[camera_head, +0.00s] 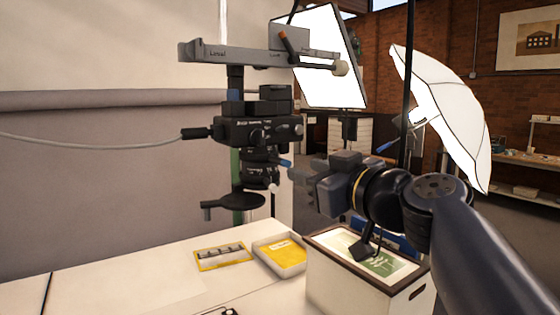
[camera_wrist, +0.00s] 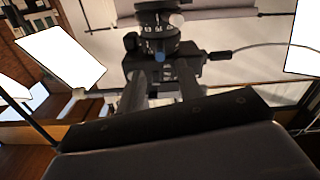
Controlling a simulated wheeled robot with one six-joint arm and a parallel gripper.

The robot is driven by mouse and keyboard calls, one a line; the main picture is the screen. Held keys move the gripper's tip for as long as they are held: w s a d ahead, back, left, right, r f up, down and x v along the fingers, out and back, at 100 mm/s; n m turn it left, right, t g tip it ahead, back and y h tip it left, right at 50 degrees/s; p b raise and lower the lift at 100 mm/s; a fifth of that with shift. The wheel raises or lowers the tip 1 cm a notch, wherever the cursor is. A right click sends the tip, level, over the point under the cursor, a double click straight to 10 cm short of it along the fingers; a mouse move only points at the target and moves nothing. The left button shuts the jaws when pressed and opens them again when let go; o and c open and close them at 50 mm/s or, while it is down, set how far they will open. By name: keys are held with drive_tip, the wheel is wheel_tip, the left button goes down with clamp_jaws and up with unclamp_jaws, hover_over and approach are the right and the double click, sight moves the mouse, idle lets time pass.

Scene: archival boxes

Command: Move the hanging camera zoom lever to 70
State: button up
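The hanging camera (camera_head: 258,131) is a dark body under a grey overhead arm, with its lens (camera_head: 262,172) pointing down. A small lever with a blue tip (camera_head: 286,163) sticks out of the lens to the right. In the wrist view the blue tip (camera_wrist: 160,57) shows at the lens's marked ring (camera_wrist: 153,44); the numbers are too small to read. My gripper (camera_head: 298,174) is just right of the lever, pointing at the lens. In the wrist view my gripper (camera_wrist: 162,82) has its fingers apart, with the blue tip in line with the gap. I cannot tell whether they touch it.
A dark round plate (camera_head: 238,201) is below the lens. On the white table (camera_head: 130,268) are a yellow-framed strip (camera_head: 222,256), a tray with a yellow sheet (camera_head: 280,254) and an archival box (camera_head: 350,290) under my arm. A white umbrella (camera_head: 440,105) stands behind at right.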

sight(288, 164)
drive_tip(key=p+x, duration=0.2)
drive_tip(key=x, duration=0.6)
drive_tip(key=shift+w+a, duration=0.15)
drive_tip(key=shift+c, duration=0.4)
clamp_jaws()
